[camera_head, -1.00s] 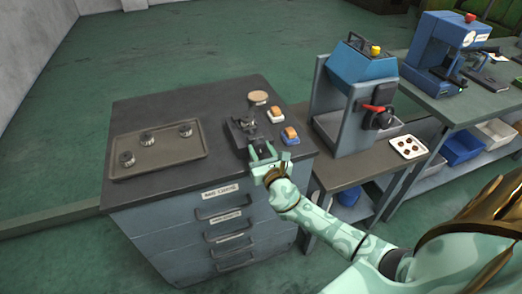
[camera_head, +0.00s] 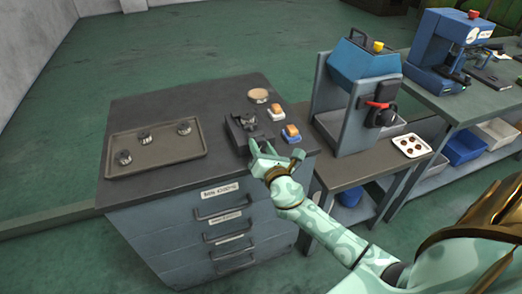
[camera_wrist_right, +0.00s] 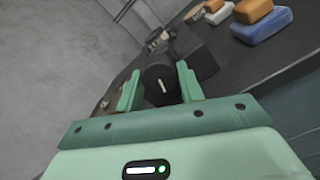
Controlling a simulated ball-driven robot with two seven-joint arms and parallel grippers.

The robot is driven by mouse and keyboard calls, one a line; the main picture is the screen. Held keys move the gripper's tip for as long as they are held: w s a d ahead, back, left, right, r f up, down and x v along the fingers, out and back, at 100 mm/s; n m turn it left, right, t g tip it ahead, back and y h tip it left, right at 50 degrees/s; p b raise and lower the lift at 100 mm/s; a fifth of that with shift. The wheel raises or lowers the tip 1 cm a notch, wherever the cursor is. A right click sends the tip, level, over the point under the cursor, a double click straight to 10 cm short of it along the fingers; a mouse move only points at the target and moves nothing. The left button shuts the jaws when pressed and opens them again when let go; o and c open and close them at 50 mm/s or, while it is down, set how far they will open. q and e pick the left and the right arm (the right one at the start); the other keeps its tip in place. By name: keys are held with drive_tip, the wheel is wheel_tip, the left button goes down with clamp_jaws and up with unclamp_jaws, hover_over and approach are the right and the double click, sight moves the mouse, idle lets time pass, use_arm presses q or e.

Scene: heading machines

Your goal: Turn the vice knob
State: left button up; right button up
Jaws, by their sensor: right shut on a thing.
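The small dark vice (camera_head: 240,126) sits on the right half of the drawer cabinet's top, near the front edge. Its round black knob (camera_wrist_right: 161,84) with a white mark faces me in the right wrist view. My right gripper (camera_head: 264,150) is at the vice's front end. In the right wrist view its two green fingers (camera_wrist_right: 159,88) stand on either side of the knob, shut on it. The white mark is slightly tilted. In the head view the gripper hides the knob. My left gripper is in no view.
A round wooden-topped thing (camera_head: 258,96) and two blocks (camera_head: 276,112) (camera_head: 291,133) lie close to the vice. A blue machine (camera_head: 358,90) stands on the bench at right.

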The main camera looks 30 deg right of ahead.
drive_tip(key=m+b, duration=0.1)
drive_tip(key=m, duration=0.4)
drive_tip(key=shift+m, duration=0.4)
drive_tip(key=m, duration=0.3)
drive_tip(key=shift+b, duration=0.35)
drive_tip(key=shift+m, duration=1.3)
drive_tip(key=o, duration=1)
